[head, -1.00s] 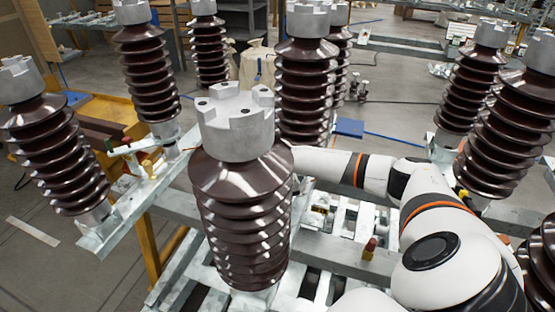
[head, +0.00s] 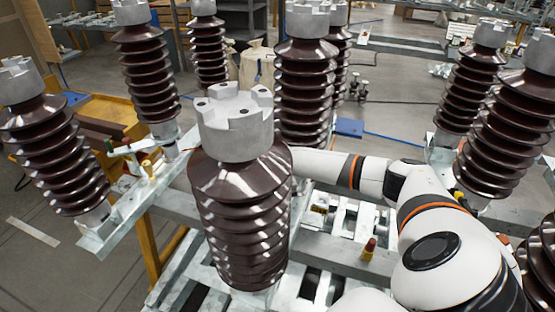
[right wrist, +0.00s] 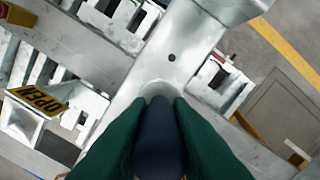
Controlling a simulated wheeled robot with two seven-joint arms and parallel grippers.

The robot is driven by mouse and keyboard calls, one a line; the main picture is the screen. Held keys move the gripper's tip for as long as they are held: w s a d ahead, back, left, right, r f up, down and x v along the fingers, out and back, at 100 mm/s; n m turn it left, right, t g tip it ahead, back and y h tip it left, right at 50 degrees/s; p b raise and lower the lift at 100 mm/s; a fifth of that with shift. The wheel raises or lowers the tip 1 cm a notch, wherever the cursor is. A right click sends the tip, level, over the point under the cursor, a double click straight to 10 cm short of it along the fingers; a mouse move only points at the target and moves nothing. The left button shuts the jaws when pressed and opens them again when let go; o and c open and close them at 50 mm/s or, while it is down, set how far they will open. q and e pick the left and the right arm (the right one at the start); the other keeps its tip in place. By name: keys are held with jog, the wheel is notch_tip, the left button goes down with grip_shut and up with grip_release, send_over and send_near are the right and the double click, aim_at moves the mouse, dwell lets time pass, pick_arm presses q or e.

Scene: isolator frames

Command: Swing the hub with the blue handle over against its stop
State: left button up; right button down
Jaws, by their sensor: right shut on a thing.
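The dark blue handle (right wrist: 160,140) is between the green fingers of my right gripper (right wrist: 160,103) in the right wrist view. The fingers are shut on it from both sides. Its far end meets a rounded grey metal piece (right wrist: 158,88), which seems to be part of the hub. I cannot make out the stop. In the head view my right arm reaches in from the right, and its gripper is hidden behind the front brown insulator (head: 240,205). My left gripper is not in view.
Several ribbed brown insulators with grey caps, one at the left (head: 55,145), stand around on the metal frame (head: 330,255). A small red-topped part (head: 369,249) stands on the frame beside my right arm.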

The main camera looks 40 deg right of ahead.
jog(key=w+a+m+b, duration=0.1)
jog(key=w+m+b, duration=0.5)
jog(key=w, duration=0.8)
jog(key=shift+a+m, duration=0.35)
jog(key=shift+m, duration=0.25)
jog(key=shift+r, duration=0.1)
jog(key=c, duration=1.3)
grip_release()
notch_tip(320, 180, up, 12)
jog(key=b, duration=0.1)
jog(key=shift+b, duration=0.35)
